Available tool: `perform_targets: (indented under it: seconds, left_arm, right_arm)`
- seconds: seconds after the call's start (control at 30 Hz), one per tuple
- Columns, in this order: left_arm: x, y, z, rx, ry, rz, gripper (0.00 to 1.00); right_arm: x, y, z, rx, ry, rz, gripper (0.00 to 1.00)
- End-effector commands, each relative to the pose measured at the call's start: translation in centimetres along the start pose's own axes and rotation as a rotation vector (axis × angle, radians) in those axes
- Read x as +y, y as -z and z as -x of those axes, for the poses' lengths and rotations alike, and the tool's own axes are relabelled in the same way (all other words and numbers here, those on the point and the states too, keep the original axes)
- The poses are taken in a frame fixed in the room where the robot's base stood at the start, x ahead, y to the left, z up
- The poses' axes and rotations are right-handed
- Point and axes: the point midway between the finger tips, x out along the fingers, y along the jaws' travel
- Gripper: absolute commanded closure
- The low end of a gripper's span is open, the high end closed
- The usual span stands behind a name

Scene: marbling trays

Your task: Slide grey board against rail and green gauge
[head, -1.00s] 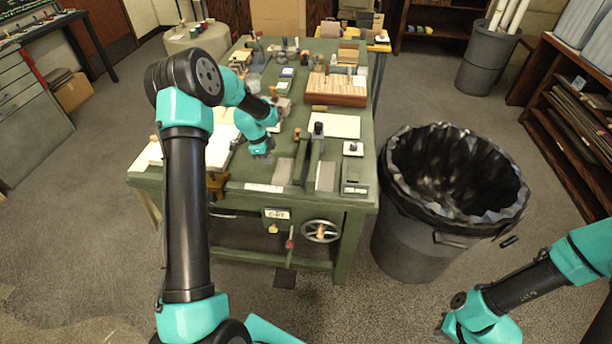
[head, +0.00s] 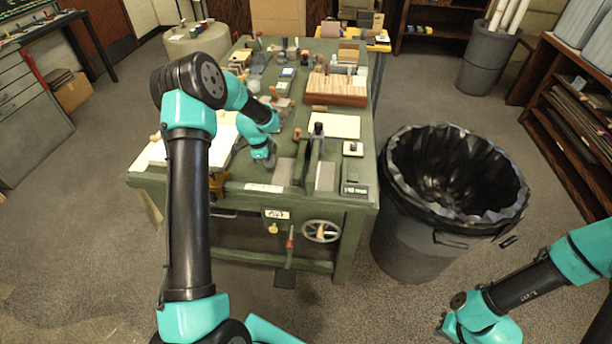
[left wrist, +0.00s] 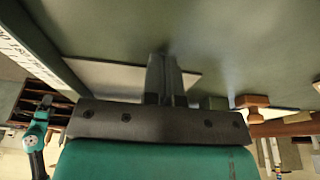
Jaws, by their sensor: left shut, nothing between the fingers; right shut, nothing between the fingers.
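The grey board (head: 284,171) lies flat near the front of the green bench. It also shows in the left wrist view (left wrist: 108,78) as a pale plate, partly hidden behind my fingers. My left gripper (head: 268,163) is shut and empty, just left of the board; its fingers (left wrist: 165,76) overlap the board in the wrist view, and I cannot tell whether they touch it. A dark upright rail-like piece (head: 312,158) stands right of the board. A green block with a dark display (head: 355,190), possibly the gauge, sits at the front right corner. My right gripper (head: 441,326) is shut, away from the bench.
A white sheet (head: 335,126) and a striped wooden block (head: 336,90) lie farther back. A pale tray (head: 222,140) is left of my left gripper. A lined bin (head: 450,185) stands right of the bench. Several small tools crowd the back.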

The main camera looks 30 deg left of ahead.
Motion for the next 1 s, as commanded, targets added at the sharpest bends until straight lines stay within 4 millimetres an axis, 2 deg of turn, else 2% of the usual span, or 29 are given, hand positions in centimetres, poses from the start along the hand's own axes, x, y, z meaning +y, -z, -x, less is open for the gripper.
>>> perform_targets:
  seconds: [0.57, 1.0]
  left_arm:
    - [0.01, -0.03, -0.20, 0.000, 0.000, 0.000, 1.00]
    - [0.21, 0.67, -0.38, 0.000, 0.000, -0.001, 1.00]
  right_arm:
    - [0.00, 0.00, 0.00, 0.000, 0.000, 0.000, 1.00]
    - [0.00, 0.00, 0.00, 0.000, 0.000, 0.000, 1.00]
